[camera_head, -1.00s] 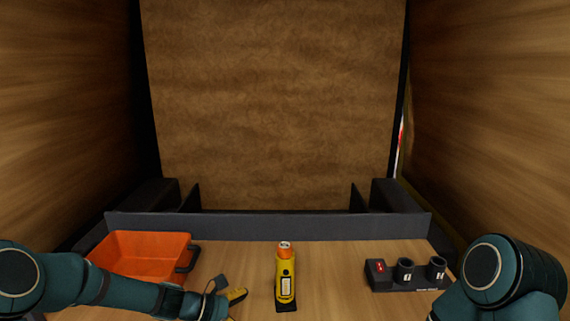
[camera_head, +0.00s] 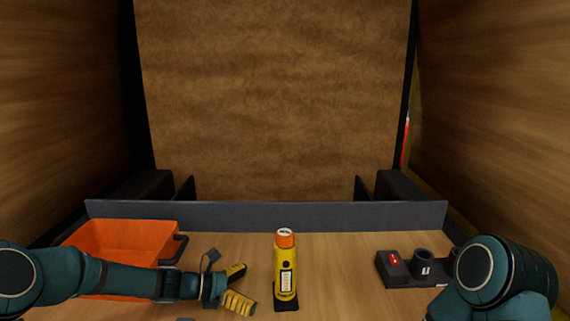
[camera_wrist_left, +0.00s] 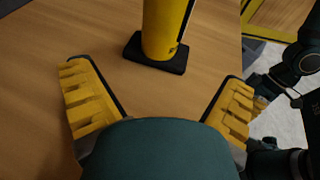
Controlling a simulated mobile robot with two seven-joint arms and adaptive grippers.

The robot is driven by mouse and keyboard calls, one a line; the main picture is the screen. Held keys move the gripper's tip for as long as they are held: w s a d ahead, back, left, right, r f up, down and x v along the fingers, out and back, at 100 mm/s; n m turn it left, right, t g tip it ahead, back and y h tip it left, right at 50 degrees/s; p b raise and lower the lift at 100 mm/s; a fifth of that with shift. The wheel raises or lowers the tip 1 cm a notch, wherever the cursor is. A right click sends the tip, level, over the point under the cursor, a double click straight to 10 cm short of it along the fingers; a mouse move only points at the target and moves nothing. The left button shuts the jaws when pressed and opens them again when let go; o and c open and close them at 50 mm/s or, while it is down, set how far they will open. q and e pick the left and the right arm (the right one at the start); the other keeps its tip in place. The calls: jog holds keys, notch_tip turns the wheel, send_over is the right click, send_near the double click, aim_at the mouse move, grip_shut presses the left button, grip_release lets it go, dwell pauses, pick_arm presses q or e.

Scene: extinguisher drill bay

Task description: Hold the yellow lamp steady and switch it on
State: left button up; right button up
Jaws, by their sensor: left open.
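The yellow lamp (camera_head: 288,262) stands upright on the table, with an orange top and a dark base. Its lower body also shows in the left wrist view (camera_wrist_left: 162,28), ahead of the fingers. My left gripper (camera_head: 246,285) is open and empty, to the left of the lamp and apart from it. In the left wrist view its two yellow fingers (camera_wrist_left: 155,100) are spread wide with bare table between them and the lamp base. My right arm comes in at the lower right of the head view; its gripper is out of frame.
An orange bin (camera_head: 122,237) sits at the left, partly behind my left arm. A dark holder with a red switch and round cups (camera_head: 396,268) stands at the right, partly covered by my right arm. A grey ledge (camera_head: 330,215) runs along the back. Table around the lamp is clear.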

aim_at(281, 288)
pick_arm(q)
jog(key=b+x, duration=0.2)
jog(key=x, duration=0.5)
jog(key=shift+b+x, duration=0.35)
jog(key=shift+x, duration=0.5)
pick_arm(e)
jog(key=shift+w+f, duration=0.15)
jog(key=shift+f, duration=1.35)
pick_arm(q)
jog(key=c, duration=1.3)
pick_arm(e)
grip_shut()
